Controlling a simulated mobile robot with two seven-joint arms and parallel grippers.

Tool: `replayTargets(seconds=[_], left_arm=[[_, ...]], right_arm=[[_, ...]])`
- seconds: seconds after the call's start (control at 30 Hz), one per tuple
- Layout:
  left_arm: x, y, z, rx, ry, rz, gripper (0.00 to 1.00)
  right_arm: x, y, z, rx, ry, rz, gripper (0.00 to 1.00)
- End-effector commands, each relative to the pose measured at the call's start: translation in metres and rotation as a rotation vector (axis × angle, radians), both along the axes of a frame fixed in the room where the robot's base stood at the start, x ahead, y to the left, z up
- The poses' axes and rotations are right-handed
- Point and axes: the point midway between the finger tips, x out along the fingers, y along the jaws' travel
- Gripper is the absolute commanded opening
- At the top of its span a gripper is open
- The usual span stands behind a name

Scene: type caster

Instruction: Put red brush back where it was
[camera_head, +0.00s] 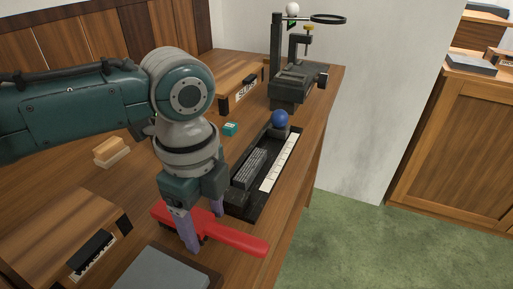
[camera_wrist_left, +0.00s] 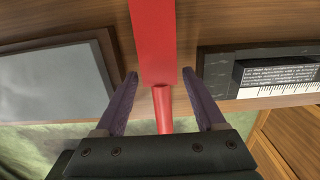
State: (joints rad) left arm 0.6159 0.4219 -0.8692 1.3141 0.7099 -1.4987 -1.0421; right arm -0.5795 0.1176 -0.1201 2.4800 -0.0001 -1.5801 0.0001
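The red brush (camera_head: 235,239) lies on the wooden bench between the grey slab and the black tray, its handle pointing right toward the bench edge. My left gripper (camera_head: 203,229) is low over it, with one purple finger on each side of it. In the left wrist view the red brush (camera_wrist_left: 153,42) runs between the fingers of the left gripper (camera_wrist_left: 160,76), with gaps on both sides. The gripper is open. Part of the brush is hidden behind the fingers in the head view. My right gripper is not in view.
A grey slab (camera_head: 161,272) lies in front. A teal box (camera_head: 230,129) and a wooden block (camera_head: 111,152) stand behind.

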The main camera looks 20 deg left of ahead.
Motion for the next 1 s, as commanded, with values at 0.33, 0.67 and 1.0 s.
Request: replayTargets(seconds=[0.33,0.67,1.0], left_arm=[[0.000,0.000,0.004,0.000,0.000,0.000,0.79],[0.001,0.000,0.066,0.000,-0.005,-0.001,0.79],[0.000,-0.001,0.119,-0.002,-0.001,0.002,0.79]], right_arm=[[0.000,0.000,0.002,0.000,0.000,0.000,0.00],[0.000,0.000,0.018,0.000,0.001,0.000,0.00],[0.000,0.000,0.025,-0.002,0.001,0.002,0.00]])
